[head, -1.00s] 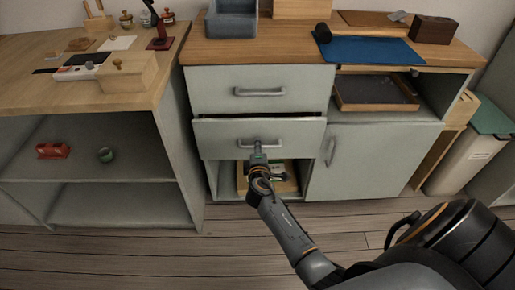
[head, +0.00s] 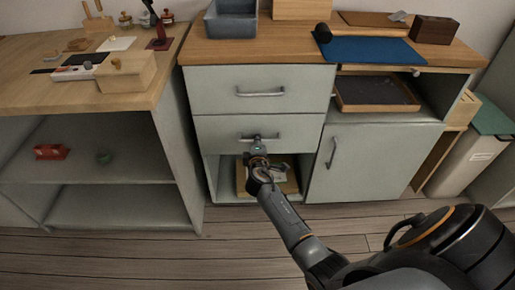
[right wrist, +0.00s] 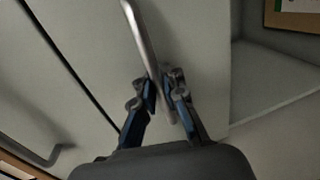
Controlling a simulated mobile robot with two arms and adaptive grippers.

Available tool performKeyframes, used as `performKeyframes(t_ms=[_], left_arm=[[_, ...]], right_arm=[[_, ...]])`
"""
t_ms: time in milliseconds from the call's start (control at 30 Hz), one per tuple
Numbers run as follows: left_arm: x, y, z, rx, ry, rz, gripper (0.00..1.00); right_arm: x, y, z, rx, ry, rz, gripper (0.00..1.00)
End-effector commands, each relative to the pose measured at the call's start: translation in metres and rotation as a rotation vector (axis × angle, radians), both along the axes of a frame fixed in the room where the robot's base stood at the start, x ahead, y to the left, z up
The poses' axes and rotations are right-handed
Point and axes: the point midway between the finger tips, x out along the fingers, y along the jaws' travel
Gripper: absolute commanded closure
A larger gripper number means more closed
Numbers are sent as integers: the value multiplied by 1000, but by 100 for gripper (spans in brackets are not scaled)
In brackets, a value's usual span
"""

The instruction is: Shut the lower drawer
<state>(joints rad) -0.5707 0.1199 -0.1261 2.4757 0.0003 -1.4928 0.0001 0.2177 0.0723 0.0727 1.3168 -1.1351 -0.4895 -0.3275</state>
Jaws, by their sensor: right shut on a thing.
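The lower drawer (head: 222,130) is a pale grey-green front in the cabinet, below the upper drawer (head: 215,88). Its front now looks flush or nearly flush with the upper one; I cannot tell if a small gap is left. My right gripper (head: 258,142) is at the lower drawer's metal handle (head: 272,137). In the right wrist view the handle (right wrist: 140,37) passes between the two fingers of my right gripper (right wrist: 165,95), which are shut on it. My left gripper is not in view.
Under the lower drawer is an open compartment with a wooden tray (head: 241,180). A cupboard door (head: 370,165) is to the right. A wooden worktop (head: 270,48) is above, with a blue mat (head: 370,50). A shelf unit (head: 90,207) stands left.

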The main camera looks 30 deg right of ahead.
Motion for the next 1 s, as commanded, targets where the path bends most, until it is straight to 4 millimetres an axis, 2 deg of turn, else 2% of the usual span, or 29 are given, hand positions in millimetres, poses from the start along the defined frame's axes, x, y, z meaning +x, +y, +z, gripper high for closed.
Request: performKeyframes(t_ms=[267, 300, 333, 667, 867, 1000], left_arm=[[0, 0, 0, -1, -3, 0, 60], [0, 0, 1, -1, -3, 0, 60], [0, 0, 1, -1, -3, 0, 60], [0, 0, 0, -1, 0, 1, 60], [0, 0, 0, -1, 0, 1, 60], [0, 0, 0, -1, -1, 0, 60]], right_arm=[[1, 0, 0, 1, 1, 2, 100], [1, 0, 0, 1, 1, 2, 87], [1, 0, 0, 1, 1, 2, 81], [0, 1, 0, 1, 2, 1, 81], [-18, 11, 3, 3, 2, 1, 81], [-42, 26, 9, 4, 1, 2, 81]])
